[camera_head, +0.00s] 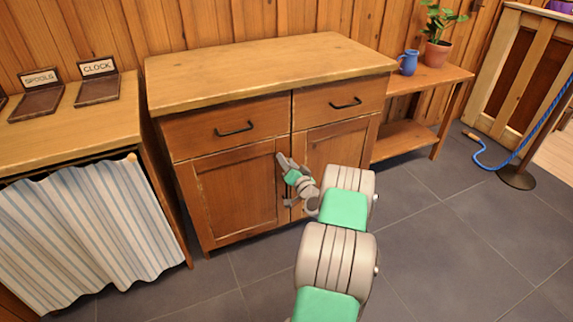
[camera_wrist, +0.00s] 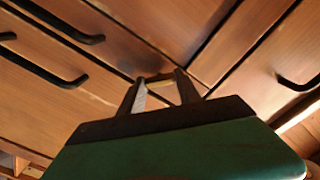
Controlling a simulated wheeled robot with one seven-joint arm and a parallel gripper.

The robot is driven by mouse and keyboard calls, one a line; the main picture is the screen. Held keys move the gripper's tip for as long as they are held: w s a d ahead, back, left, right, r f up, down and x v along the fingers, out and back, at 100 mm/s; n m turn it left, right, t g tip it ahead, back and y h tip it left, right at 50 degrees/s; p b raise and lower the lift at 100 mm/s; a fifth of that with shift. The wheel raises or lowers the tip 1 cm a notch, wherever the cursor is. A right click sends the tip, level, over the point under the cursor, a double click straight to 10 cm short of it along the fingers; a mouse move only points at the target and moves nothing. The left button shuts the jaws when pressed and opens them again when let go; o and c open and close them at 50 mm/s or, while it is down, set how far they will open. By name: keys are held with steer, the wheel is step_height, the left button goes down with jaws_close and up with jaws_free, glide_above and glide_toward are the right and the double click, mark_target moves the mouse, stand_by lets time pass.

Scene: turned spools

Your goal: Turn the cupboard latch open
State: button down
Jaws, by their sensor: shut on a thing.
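The wooden cupboard (camera_head: 235,199) has two doors below two drawers. My gripper (camera_head: 289,180) is at the upper part of the seam between the doors. In the wrist view, my gripper (camera_wrist: 162,78) has its two dark fingers close to the cupboard front, on either side of a small brass-coloured piece, which looks like the latch (camera_wrist: 159,82). It is shut on this piece. Only a little of the latch shows between the fingers, so its angle cannot be told. In the head view the gripper and arm hide it. Both doors look closed.
Dark drawer handles (camera_head: 235,129) (camera_head: 345,103) stick out above the doors. A striped curtained counter (camera_head: 92,228) stands close on the left. A side table (camera_head: 437,76) with a blue jug (camera_head: 408,62) and potted plant (camera_head: 437,50) stands right. The floor at right is clear up to a rope post (camera_head: 517,178).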

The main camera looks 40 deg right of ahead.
steer(key=m, duration=0.4)
steer(key=shift+m, duration=0.4)
steer(key=m, duration=0.4)
steer(key=shift+m, duration=0.4)
steer(key=c, duration=0.8)
jaws_free()
steer(key=shift+c, duration=0.2)
